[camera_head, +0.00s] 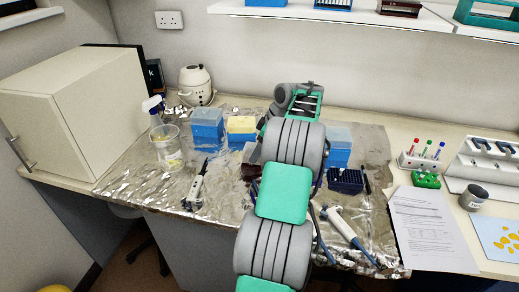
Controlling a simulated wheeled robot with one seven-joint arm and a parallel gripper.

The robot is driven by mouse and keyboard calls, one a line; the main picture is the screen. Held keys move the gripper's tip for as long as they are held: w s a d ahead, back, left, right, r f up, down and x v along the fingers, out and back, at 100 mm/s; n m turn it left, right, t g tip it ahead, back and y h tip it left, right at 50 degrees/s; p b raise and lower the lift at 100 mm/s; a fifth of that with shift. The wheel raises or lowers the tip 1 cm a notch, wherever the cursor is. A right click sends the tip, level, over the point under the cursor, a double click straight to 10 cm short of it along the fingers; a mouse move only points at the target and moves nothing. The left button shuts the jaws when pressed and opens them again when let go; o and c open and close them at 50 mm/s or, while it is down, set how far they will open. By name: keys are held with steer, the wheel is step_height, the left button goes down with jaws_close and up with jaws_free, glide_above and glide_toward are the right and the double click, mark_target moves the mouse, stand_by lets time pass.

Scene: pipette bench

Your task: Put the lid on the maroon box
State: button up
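A maroon box (249,173) stands on the foil-covered bench, just left of my arm. My arm hides much of it. A pale, see-through piece (252,153) shows at its upper edge; I cannot tell whether this is a lid on the box or something behind it. No separate loose lid shows clearly.
Blue-based (207,133) and yellow-topped (241,127) boxes stand left of my arm. A blue box (340,157) and an open navy box (346,181) stand right. Pipettes (350,232) lie in front. A beaker (167,147) stands left. A tube rack (421,162) stands right.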

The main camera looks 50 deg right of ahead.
steer(key=shift+f, duration=0.45)
steer(key=o, duration=1.3)
steer(key=p+v, duration=0.2)
steer(key=v, duration=0.5)
steer(key=shift+s+d+r, duration=0.1)
steer(key=shift+s+r, duration=0.1)
steer(key=shift+r, duration=0.15)
